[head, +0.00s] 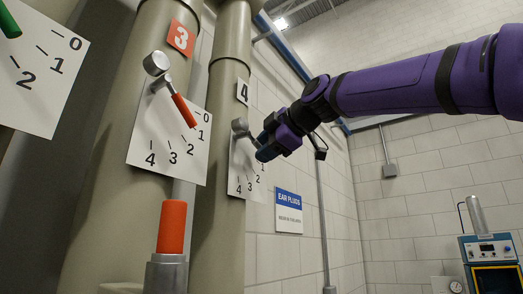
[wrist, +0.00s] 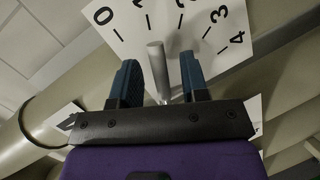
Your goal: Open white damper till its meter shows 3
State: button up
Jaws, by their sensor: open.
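The damper on the pipe labelled 4 has a pale grey handle (head: 240,126) in front of a white dial card (head: 238,178) numbered 0 to 4. In the head view my gripper (head: 266,149) is at the lower end of this handle and hides its tip and part of the dial. In the wrist view my gripper (wrist: 158,60) is open, with one blue finger on each side of the grey handle (wrist: 157,68). The handle stands between the fingers, with gaps on both sides. The dial card (wrist: 165,25) lies behind it. I cannot tell the exact reading.
Left of it, pipe 3 has a red handle (head: 184,110) pointing near 1 on its own dial (head: 150,135). An upright red-topped handle (head: 172,228) stands in front. A blue EAR PLUGS sign (head: 288,211) hangs on the wall. A blue device (head: 490,250) stands at lower right.

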jog(key=shift+w+a+f, duration=0.15)
jog(key=shift+w+a, duration=0.25)
jog(key=shift+w, duration=0.1)
grip_shut()
jog(key=shift+s+a+f+m+g+y, duration=0.15)
jog(key=shift+s+a+f+m+g, duration=0.1)
jog(key=shift+f+m+g, duration=0.35)
jog(key=shift+s+a+f+m+g+y, duration=0.1)
jog(key=shift+s+f+m+g+y, duration=0.15)
jog(key=shift+m, duration=0.55)
grip_release()
